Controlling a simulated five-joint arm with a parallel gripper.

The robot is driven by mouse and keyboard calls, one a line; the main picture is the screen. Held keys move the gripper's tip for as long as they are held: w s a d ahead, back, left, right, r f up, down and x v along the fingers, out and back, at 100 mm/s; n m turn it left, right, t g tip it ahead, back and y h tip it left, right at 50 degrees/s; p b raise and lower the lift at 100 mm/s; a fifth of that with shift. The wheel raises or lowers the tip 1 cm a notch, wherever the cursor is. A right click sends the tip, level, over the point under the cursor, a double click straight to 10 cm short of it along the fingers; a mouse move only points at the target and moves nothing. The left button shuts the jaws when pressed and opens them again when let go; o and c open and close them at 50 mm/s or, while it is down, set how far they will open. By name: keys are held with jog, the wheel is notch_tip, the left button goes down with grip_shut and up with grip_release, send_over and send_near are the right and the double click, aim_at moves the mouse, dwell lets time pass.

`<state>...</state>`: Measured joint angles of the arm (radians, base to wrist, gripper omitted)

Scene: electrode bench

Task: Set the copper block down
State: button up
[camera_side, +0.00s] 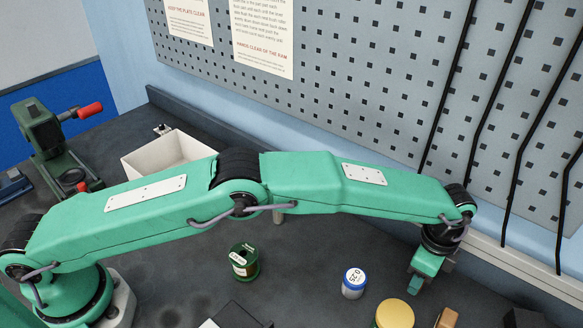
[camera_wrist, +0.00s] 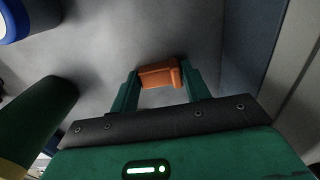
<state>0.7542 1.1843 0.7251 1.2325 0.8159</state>
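The copper block (camera_wrist: 158,74) shows in the wrist view as an orange-brown block between the tips of my gripper (camera_wrist: 160,88). A green finger meets it on each side, with no clear gap, so my gripper looks shut on it. In the side view my gripper (camera_side: 420,285) points down at the right over the bench, and its fingers hide the block there. I cannot tell how far the block is from the bench top.
A blue-lidded jar (camera_side: 353,283), a yellow-topped jar (camera_side: 394,314) and a tan block (camera_side: 446,318) stand near my gripper. A green jar (camera_side: 244,262) stands further left. A white open bin (camera_side: 168,153) and a green clamp device (camera_side: 52,145) are at the back left. The pegboard (camera_side: 350,75) rises behind.

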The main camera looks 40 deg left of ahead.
jog(key=o, duration=0.4)
jog(key=shift+c, duration=0.2)
notch_tip(320, 180, up, 12)
jog(key=shift+r, duration=0.15)
dwell(0.4)
dwell(0.5)
